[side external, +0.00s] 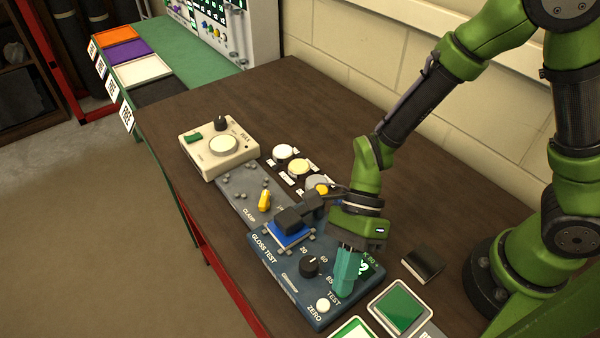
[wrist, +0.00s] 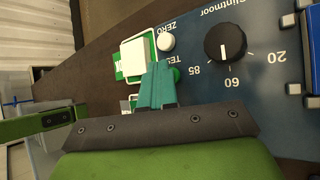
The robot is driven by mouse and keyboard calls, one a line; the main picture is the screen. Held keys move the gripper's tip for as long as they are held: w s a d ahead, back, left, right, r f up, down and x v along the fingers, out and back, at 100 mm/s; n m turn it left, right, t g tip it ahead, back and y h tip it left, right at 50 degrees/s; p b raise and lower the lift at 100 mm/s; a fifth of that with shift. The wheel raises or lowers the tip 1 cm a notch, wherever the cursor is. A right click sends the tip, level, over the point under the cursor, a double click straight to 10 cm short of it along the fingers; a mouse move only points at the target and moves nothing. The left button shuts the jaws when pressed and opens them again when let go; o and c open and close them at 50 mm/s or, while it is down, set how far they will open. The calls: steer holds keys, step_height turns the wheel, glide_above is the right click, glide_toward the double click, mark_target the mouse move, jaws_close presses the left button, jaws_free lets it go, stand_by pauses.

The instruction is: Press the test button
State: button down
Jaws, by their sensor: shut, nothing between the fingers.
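The blue gloss tester (side external: 268,268) lies on the brown bench, with a black dial (side external: 310,265) and a white ZERO button (side external: 323,305). In the wrist view, a green button (wrist: 178,74) beside the partly covered TEST label shows at the right edge of my fingers. My gripper (side external: 344,282) is shut and empty, with teal fingers pointing down over the TEST corner; they hide the button in the side view. In the wrist view my gripper (wrist: 157,75) overlaps that corner, below the ZERO button (wrist: 166,42). I cannot tell whether the fingertips touch the green button.
A blue block (side external: 289,233) under a dark clamp head sits at the tester's far end. A grey clamp panel (side external: 240,190) and a cream wax unit (side external: 214,157) stand beyond. A framed green pad (side external: 400,308) and a dark block (side external: 422,265) lie to the right.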

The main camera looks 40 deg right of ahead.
steer(key=shift+r, duration=0.85)
steer(key=shift+r, duration=0.1)
steer(key=shift+r, duration=2.4)
